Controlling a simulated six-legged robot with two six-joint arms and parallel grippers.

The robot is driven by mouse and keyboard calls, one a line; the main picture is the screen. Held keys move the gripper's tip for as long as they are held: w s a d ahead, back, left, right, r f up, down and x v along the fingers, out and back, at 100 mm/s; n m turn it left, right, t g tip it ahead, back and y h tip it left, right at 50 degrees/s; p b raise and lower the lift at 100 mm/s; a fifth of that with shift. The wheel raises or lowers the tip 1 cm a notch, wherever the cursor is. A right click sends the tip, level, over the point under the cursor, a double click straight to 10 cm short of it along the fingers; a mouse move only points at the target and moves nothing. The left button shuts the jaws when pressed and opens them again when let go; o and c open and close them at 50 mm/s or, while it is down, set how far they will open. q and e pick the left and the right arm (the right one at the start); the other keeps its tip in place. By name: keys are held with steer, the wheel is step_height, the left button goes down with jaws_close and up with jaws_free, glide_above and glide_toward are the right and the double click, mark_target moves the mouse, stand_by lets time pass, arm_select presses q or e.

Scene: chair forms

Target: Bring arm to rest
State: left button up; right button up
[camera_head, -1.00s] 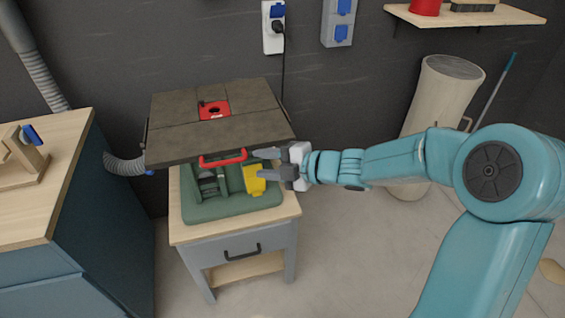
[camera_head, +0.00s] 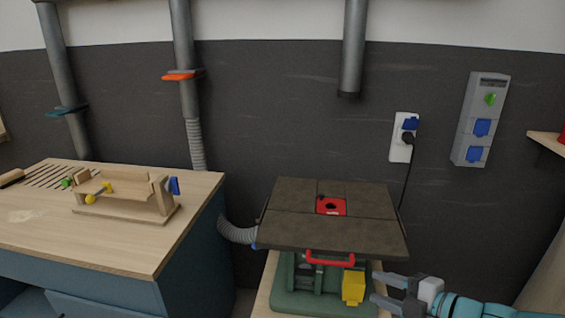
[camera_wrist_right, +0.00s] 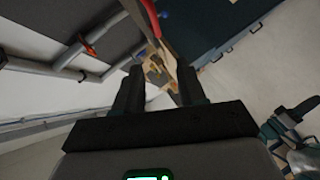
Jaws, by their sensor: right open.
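My right gripper (camera_head: 378,286) is at the lower right of the head view, its arm coming in from the right edge. Its two dark fingers are apart and empty, pointing left beside the yellow block (camera_head: 353,287) on the front of the green machine base (camera_head: 318,303). I cannot tell whether it touches anything. In the right wrist view the open fingers (camera_wrist_right: 158,92) show with the red handle (camera_wrist_right: 151,14) and the dark machine top near them.
The router table top (camera_head: 290,222) has a red insert (camera_head: 331,206) and a red front handle (camera_head: 330,259). A workbench (camera_head: 120,245) with a wooden jig (camera_head: 130,200) stands at left. Wall sockets (camera_head: 403,138) and a hanging cable are behind. Hoses run along the wall.

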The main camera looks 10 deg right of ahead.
steer(key=s+a+f+m+g, duration=0.2)
steer(key=a+f+m, duration=0.2)
steer(key=a+f, duration=0.5)
steer(key=s+a+f+m+g, duration=0.25)
steer(key=a+f+m, duration=0.3)
steer(key=f, duration=0.75)
steer(key=s+f+m+g+h, duration=0.4)
steer(key=s+f+m+g, duration=0.2)
steer(key=s+f+m, duration=0.6)
steer(key=s+m, duration=0.1)
steer(key=s, duration=0.3)
steer(key=shift+d+g, duration=0.2)
steer(key=shift+g, duration=0.15)
